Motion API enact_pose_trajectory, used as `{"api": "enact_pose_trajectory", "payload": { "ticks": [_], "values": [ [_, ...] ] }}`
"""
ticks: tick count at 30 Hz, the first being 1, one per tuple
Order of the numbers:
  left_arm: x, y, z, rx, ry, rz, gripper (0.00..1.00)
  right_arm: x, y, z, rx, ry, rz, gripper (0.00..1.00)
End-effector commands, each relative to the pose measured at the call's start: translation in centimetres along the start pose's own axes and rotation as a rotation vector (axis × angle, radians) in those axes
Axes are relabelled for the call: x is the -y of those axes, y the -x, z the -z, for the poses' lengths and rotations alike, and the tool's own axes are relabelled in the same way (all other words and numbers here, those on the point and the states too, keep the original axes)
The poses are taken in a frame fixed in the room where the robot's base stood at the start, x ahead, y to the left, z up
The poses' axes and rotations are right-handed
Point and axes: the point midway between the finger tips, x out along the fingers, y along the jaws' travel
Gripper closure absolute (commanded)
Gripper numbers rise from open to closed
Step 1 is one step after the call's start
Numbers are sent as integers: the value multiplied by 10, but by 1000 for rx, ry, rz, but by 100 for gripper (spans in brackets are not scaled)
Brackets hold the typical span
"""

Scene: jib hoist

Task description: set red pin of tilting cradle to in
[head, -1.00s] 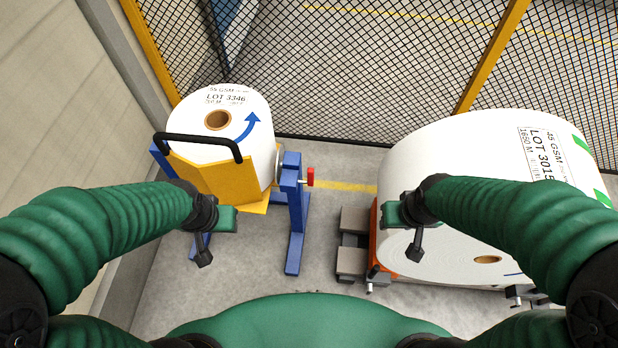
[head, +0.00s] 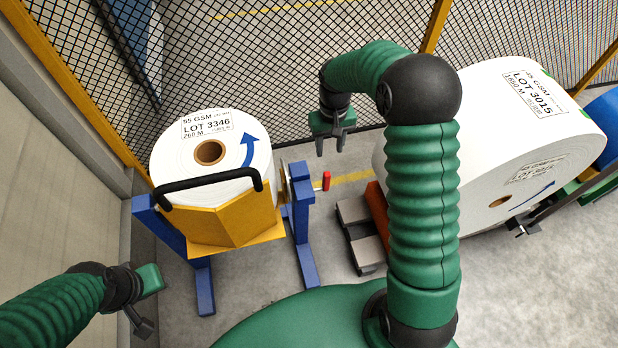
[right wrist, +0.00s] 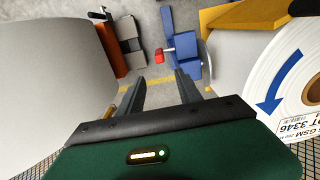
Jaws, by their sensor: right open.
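The tilting cradle (head: 222,226) is a yellow trough with a black handle between blue posts, bearing a white roll marked LOT 3346 (head: 185,160). The red pin (head: 326,181) sticks out to the right from the cradle's right blue post (head: 303,210). It also shows in the right wrist view (right wrist: 161,55), beyond my fingers, at the blue post. My right gripper (head: 331,152) is open and empty, fingers pointing down, above and behind the pin in the picture and apart from it. My left gripper (head: 148,318) is low at the left, away from the cradle; its fingers are unclear.
A black mesh fence (head: 290,60) runs behind. A wall (head: 60,200) is on the left. Floor shows between cradle and blocks.

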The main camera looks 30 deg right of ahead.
Motion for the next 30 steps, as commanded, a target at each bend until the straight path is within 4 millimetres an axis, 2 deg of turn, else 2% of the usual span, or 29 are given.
{"api": "enact_pose_trajectory", "payload": {
  "ticks": [12, 18, 23, 30],
  "values": [
    [0, -11, -3, 0, 0, 0, 64, 10, -103, -2, 4, 2, -11, 58],
    [0, -15, -4, 0, 0, 0, 64, 8, -144, -2, 1, 3, -9, 58],
    [0, -15, -4, 0, 0, 0, 64, 7, -157, -1, -1, 2, -8, 58],
    [0, -15, -4, 0, 0, 0, 64, 8, -158, -1, -1, 2, -9, 58]
  ]
}}
